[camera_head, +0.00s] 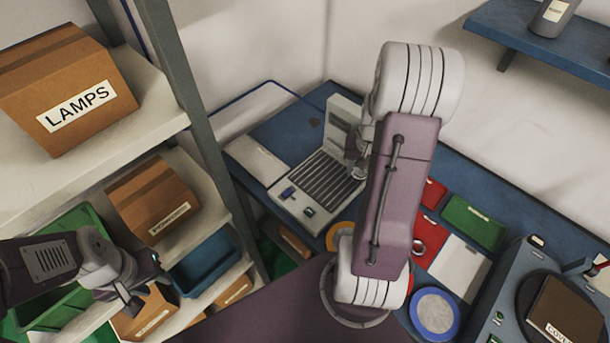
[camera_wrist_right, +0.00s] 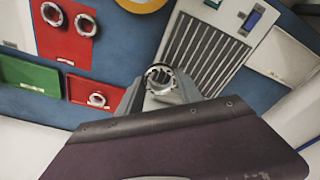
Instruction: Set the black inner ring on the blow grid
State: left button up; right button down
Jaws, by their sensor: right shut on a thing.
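The ring in my right gripper (camera_wrist_right: 158,90) shows in the right wrist view as a small dark ring (camera_wrist_right: 158,74) with a shiny grey edge, held between the fingertips. In the head view my right gripper (camera_head: 357,168) is over the right side of the blow grid, and the ring is too small to make out there. The blow grid (camera_head: 318,184) is a panel of dark parallel slots in a pale grey unit; it also shows in the right wrist view (camera_wrist_right: 205,52). Whether the ring touches it I cannot tell. My left gripper (camera_head: 142,286) looks open and empty beside the shelves.
Red mats (camera_head: 430,226) with metal rings (camera_wrist_right: 97,99) and a green mat (camera_head: 472,222) lie right of my right arm. A grey unit stands behind the grid. A blue-rimmed round dish (camera_head: 435,312) is in front. Shelves with cartons (camera_head: 153,199) and bins stand left.

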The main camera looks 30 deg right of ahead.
jog(key=p, duration=0.1)
send_over(325, 179)
jog(key=f, duration=0.6)
jog(key=shift+s+a+f, duration=0.1)
jog(key=shift+s+f, duration=0.15)
jog(key=shift+f, duration=0.15)
jog(key=shift+w+f, duration=0.1)
notch_tip(325, 179, down, 4)
jog(key=shift+r+p, duration=0.1)
jog(key=shift+p, duration=0.2)
jog(key=shift+f, duration=0.25)
jog(key=c, duration=1)
grip_release()
jog(key=shift+o, duration=1)
